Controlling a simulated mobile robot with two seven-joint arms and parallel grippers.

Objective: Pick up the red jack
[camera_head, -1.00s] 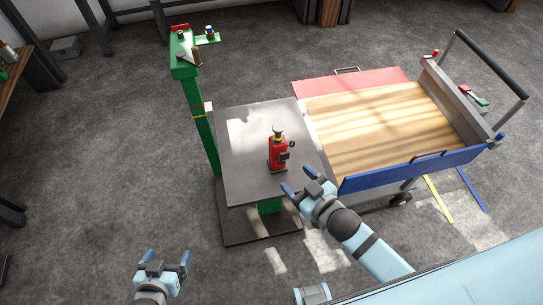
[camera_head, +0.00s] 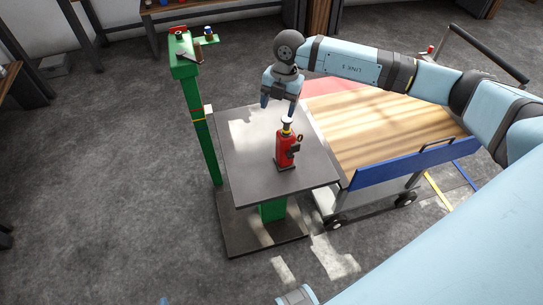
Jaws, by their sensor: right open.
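The red jack (camera_head: 286,151) stands upright on the grey table plate (camera_head: 250,175) of the green stand, with a pale cap and a yellow band at its top. My right gripper (camera_head: 279,106) is above the jack's top, fingers pointing down, open and empty. One finger shows left of the jack's cap; I cannot tell whether it touches. My left gripper is not clearly in view; only a small blue tip (camera_head: 163,301) shows at the bottom edge.
The green post (camera_head: 198,125) with small parts on top rises left of the table plate. A cart with a wooden deck (camera_head: 355,135) and blue side panel (camera_head: 400,165) stands at the right, partly under my right arm. The floor at the left is clear.

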